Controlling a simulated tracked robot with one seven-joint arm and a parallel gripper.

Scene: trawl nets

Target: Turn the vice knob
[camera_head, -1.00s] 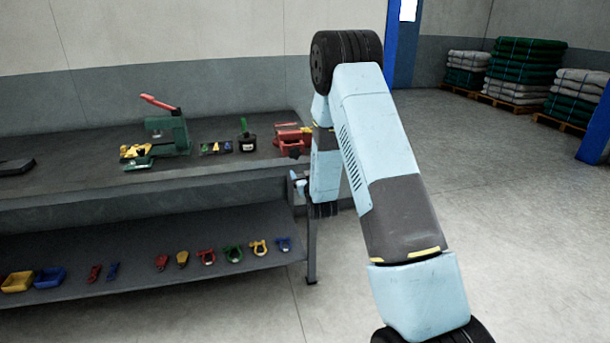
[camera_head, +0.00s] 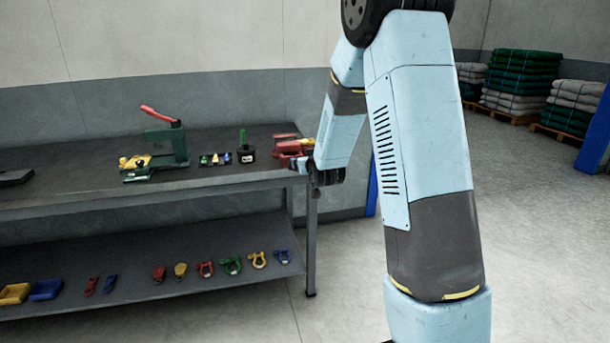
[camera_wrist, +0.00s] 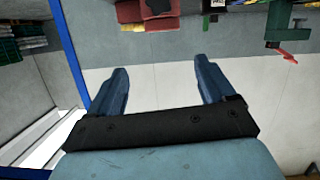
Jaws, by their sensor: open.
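The red vice (camera_head: 289,147) sits at the right end of the dark workbench top (camera_head: 80,168), partly hidden by my arm. Its red body also shows upside down at the top edge of the wrist view (camera_wrist: 129,11). I cannot make out the knob clearly in either view. My gripper (camera_wrist: 160,72) is open and empty in the wrist view, its two blue fingers wide apart and below the vice in that picture. In the head view my wrist end hangs beside the bench's right end, close to the vice; whether it touches cannot be told.
A green press with a red lever (camera_head: 165,146) stands left on the bench. Small coloured parts (camera_head: 215,159) and a black pot (camera_head: 246,152) lie between. The lower shelf (camera_head: 205,283) holds shackles and bins. Pallets of nets (camera_head: 525,83) stand behind right; floor right is clear.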

